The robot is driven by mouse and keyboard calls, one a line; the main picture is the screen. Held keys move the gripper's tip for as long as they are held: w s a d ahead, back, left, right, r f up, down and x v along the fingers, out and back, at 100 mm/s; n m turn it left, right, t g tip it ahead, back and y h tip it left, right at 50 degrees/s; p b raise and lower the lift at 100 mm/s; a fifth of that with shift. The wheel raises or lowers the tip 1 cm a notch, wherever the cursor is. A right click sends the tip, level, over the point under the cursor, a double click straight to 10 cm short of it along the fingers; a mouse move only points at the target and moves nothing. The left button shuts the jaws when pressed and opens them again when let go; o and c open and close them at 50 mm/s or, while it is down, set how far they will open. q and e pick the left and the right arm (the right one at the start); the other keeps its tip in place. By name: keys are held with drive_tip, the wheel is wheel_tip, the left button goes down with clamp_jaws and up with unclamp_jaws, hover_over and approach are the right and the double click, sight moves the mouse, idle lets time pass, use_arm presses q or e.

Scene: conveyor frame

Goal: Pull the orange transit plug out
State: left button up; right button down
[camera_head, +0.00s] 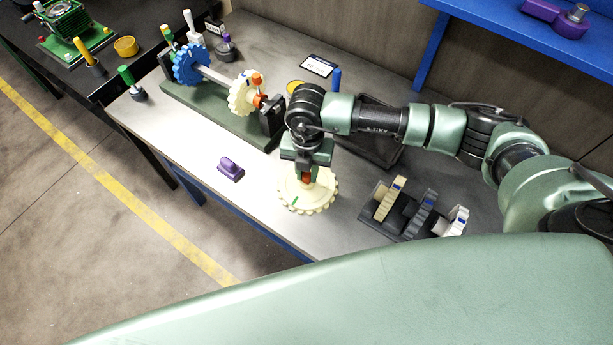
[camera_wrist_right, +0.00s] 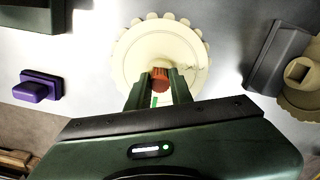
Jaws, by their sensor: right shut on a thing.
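My right gripper (camera_head: 306,172) is shut on the orange transit plug (camera_wrist_right: 160,77), which sits at the centre of a cream gear (camera_head: 321,197). The gear is seen flat from above at the front of the bench, with a green mark on its face; it also shows in the wrist view (camera_wrist_right: 135,60). I cannot tell how deep the plug sits in the gear or whether the gear rests on the bench. The fingers hide part of the plug. My left gripper is not in view.
A shaft stand (camera_head: 222,117) at the back left carries a blue gear (camera_head: 188,64) and another cream gear (camera_head: 240,96) with an orange part. A purple block (camera_head: 231,169) lies left of my gripper. A dark rack (camera_head: 378,215) with several gears stands to the right.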

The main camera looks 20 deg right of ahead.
sight(307, 174)
drive_tip(key=shift+r, duration=0.3)
drive_tip(key=shift+r+p, duration=2.1)
drive_tip(key=shift+r, duration=0.65)
